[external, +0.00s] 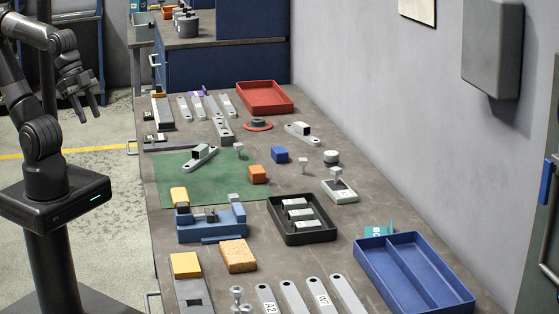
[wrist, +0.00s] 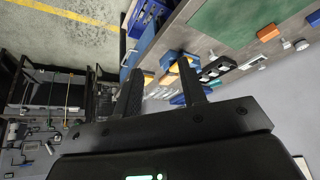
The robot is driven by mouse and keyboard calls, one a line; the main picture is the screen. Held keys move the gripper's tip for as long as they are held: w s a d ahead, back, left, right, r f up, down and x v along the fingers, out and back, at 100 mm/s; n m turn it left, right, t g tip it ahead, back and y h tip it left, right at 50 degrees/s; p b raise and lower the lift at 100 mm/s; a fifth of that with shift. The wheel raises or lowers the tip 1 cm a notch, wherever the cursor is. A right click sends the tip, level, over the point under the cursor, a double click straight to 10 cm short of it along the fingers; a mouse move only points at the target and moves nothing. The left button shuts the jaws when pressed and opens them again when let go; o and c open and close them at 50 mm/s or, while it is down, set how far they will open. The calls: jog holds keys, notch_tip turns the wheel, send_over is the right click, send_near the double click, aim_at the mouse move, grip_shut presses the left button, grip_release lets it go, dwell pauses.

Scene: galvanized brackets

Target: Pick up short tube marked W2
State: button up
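I cannot pick out the short tube marked W2 for certain. The black tray (external: 303,239) on the bench holds a few short grey pieces (external: 299,214) with white labels too small to read. Long flat grey bars lie at the front edge; one (external: 268,299) reads A2, and another (external: 322,296) has a label starting with W. My gripper (external: 86,108) hangs left of the bench, over the floor, well away from the pieces. Its two fingers also show in the wrist view (wrist: 159,78), spread apart with nothing between them.
A blue two-compartment bin (external: 413,274) stands front right, a red tray (external: 265,97) at the back. A blue fixture (external: 211,225) and orange blocks (external: 238,256) sit left of the black tray. The green mat (external: 180,179) is partly bare. A wall borders the right.

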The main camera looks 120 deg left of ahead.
jog(key=w+a+r+n, duration=0.1)
jog(key=w+r, duration=0.1)
jog(key=w, duration=0.4)
jog(key=w+a+r+n, duration=0.1)
jog(key=w+a+r, duration=0.1)
jog(key=w, duration=0.3)
jog(key=n+g+y, duration=0.2)
jog(key=n+g, duration=0.1)
jog(key=n, duration=0.4)
send_over(294, 201)
jog(key=s+d, duration=0.1)
jog(key=s, duration=0.1)
jog(key=f, duration=2.1)
jog(key=shift+w+d+f, duration=0.15)
jog(key=shift+d+f, duration=0.05)
jog(key=shift+f, duration=0.15)
jog(key=shift+x, duration=2.75)
jog(key=shift+w+r, duration=0.1)
jog(key=shift+w, duration=0.1)
jog(key=shift+c, duration=0.4)
